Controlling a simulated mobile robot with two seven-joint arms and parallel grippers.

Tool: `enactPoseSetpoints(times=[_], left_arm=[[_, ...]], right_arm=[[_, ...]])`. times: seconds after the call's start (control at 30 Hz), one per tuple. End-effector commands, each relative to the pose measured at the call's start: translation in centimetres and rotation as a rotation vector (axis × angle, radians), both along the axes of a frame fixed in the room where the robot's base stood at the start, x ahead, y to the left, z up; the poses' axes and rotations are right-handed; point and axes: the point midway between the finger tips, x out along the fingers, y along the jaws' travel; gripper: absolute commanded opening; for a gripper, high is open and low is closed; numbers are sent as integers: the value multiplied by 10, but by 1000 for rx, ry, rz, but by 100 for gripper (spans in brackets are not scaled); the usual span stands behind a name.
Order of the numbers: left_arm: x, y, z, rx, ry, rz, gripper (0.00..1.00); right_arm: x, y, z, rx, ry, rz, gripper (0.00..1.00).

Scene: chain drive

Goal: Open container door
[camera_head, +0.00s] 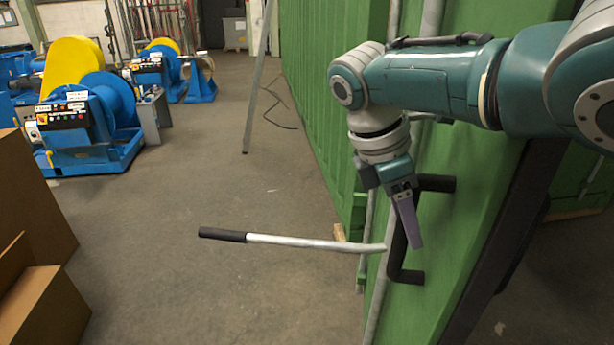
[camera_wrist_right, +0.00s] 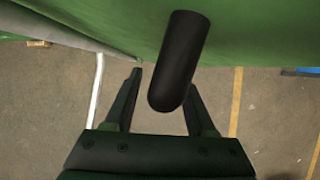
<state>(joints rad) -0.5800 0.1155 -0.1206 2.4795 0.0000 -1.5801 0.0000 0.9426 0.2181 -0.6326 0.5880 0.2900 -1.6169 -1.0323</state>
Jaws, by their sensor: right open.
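The green container door (camera_head: 462,225) stands on the right of the head view, and its surface also fills the top of the right wrist view (camera_wrist_right: 270,30). A black bracket-shaped handle (camera_head: 404,276) is on it. A metal lever with a black grip (camera_head: 310,242) sticks out to the left from the door's rods. My right gripper (camera_head: 409,222) points down beside the black handle, fingers apart. In the right wrist view, a black handle bar (camera_wrist_right: 180,60) shows between the open fingers (camera_wrist_right: 163,80); whether they touch it is unclear. My left gripper is out of view.
Cardboard boxes (camera_head: 45,305) stand at the lower left. Blue and yellow machines (camera_head: 85,110) are at the back left. A thin grey pole (camera_head: 258,80) rises near the container's corrugated wall (camera_head: 320,80). The concrete floor left of the door is largely clear.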

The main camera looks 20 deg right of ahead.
Motion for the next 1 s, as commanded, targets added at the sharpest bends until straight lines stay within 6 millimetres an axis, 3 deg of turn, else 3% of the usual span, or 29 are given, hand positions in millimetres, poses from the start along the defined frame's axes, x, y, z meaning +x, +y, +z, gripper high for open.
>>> enactPoseSetpoints(times=[0.33,0.47,0.73,1.0], left_arm=[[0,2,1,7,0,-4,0],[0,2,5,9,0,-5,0],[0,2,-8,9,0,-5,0],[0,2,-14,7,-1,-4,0]], right_arm=[[1,3,6,3,-1,0,59],[5,10,25,2,-4,2,59],[13,28,71,2,-6,1,59],[15,36,92,2,-1,0,59]])
